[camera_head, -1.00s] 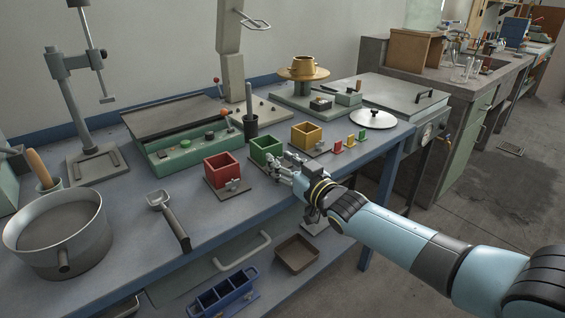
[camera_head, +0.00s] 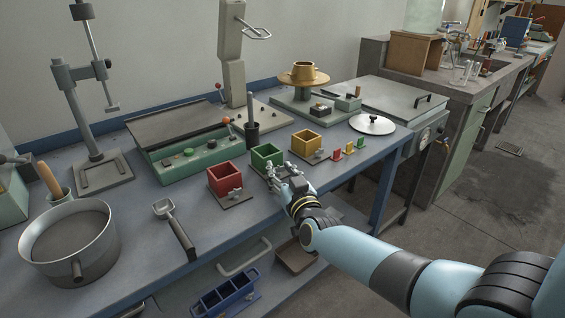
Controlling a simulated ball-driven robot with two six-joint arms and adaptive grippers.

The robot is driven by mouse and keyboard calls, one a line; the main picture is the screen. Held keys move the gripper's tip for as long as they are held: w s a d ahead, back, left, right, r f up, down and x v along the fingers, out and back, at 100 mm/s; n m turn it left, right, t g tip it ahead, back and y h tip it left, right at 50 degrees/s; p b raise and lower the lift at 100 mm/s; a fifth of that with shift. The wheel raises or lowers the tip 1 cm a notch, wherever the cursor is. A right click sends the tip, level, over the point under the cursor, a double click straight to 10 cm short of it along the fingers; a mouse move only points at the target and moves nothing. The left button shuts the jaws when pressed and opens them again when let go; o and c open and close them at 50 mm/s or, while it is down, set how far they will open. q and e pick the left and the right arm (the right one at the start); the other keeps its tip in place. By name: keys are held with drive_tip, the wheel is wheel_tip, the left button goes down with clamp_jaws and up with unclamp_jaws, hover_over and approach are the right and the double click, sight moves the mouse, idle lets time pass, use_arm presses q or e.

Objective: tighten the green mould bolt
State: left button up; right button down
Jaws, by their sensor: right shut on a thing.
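The green mould (camera_head: 266,156) is an open square box on a small base plate on the bench, between the red mould (camera_head: 226,178) and the yellow mould (camera_head: 306,142). My right gripper (camera_head: 277,173) is at the front of the green mould, with its fingers shut on the green mould's bolt. The fingers hide the bolt almost wholly, so how far it is turned cannot be seen. My left gripper is not in view.
The red mould with its own bolt stands close to the left. Small coloured blocks (camera_head: 349,148) and a round lid (camera_head: 372,124) lie to the right. A scoop (camera_head: 175,229) and a large pot (camera_head: 72,243) are at the left. The bench's front edge runs under my right arm.

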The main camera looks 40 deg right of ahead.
drive_tip(key=shift+w+a+r+m+g+h+p, duration=0.1)
drive_tip(key=shift+m+g+h+p, duration=0.05)
drive_tip(key=shift+m+h+p, duration=0.3)
drive_tip(key=shift+a+r+m+g+h+p, duration=0.15)
drive_tip(key=shift+m+h+p, duration=0.1)
drive_tip(key=shift+h, duration=0.3)
drive_tip(key=shift+f+m+g+h, duration=0.25)
drive_tip(key=shift+m+g+h, duration=0.35)
drive_tip(key=shift+h, duration=0.4)
drive_tip(key=shift+m+h, duration=0.3)
drive_tip(key=c, duration=0.9)
unclamp_jaws()
